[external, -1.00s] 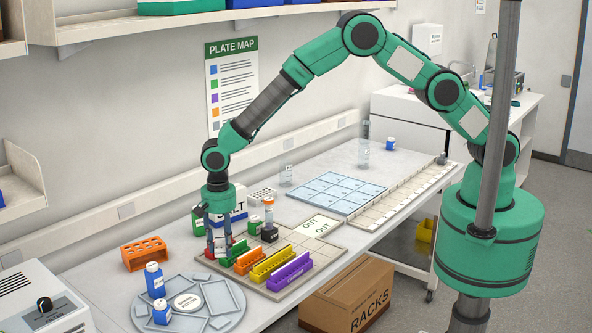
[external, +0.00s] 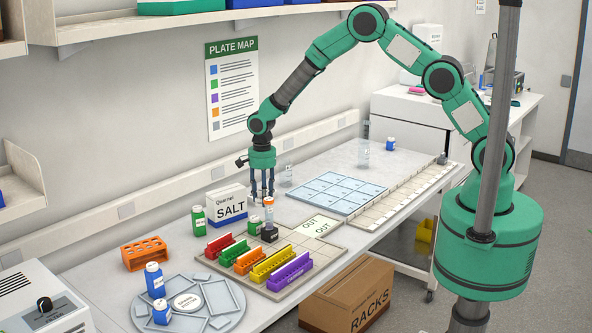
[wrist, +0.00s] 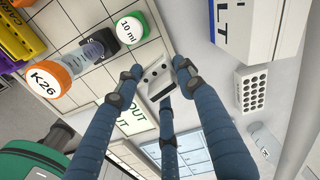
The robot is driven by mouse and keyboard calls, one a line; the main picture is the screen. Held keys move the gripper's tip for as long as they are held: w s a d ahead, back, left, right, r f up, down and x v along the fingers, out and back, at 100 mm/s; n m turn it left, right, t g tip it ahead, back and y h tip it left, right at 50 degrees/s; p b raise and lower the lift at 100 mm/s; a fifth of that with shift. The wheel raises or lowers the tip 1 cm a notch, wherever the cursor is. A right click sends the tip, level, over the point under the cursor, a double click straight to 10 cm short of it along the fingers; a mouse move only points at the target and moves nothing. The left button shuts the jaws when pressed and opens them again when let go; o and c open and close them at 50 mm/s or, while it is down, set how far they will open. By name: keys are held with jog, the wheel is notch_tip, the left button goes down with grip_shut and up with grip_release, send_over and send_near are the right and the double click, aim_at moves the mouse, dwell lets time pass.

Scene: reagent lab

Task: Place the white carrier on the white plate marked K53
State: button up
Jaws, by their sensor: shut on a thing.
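A small white carrier (wrist: 149,88) with dark holes sits between the fingertips in the wrist view. My gripper (wrist: 157,82) is shut on it. In the external view my gripper (external: 263,196) points down above the bench, right of the salt box; the carrier cannot be made out there. No plate marked K53 can be read. A white round plate (external: 187,302) with small unreadable lettering lies on the grey round tray (external: 226,316) at front left.
Red (external: 217,249), orange (external: 249,262), yellow (external: 272,266) and purple (external: 290,272) racks stand on the tiled board. A vial with an orange K26 lid (wrist: 45,80), a green-lidded bottle (wrist: 130,27), the salt box (external: 227,206) and a perforated white block (wrist: 252,90) are close by.

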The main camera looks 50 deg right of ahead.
jog(key=d+f+m, duration=0.1)
jog(key=d+m, duration=0.2)
jog(key=d, duration=1.5)
jog(key=shift+w+d+b, duration=0.2)
jog(key=shift+w+b, duration=0.05)
jog(key=shift+b, duration=0.05)
jog(key=shift+w, duration=0.1)
jog(key=w, duration=0.5)
jog(key=w+f+p, duration=0.1)
jog(key=w, duration=0.4)
jog(key=w+a, duration=0.1)
jog(key=w, duration=0.4)
jog(key=shift+w+a+f+p, duration=0.1)
jog(key=shift+w+f+p, duration=0.15)
jog(key=shift+w+p, duration=0.15)
jog(key=shift+f+p, duration=0.35)
jog(key=shift+f, duration=1.4)
jog(key=shift+f, duration=0.15)
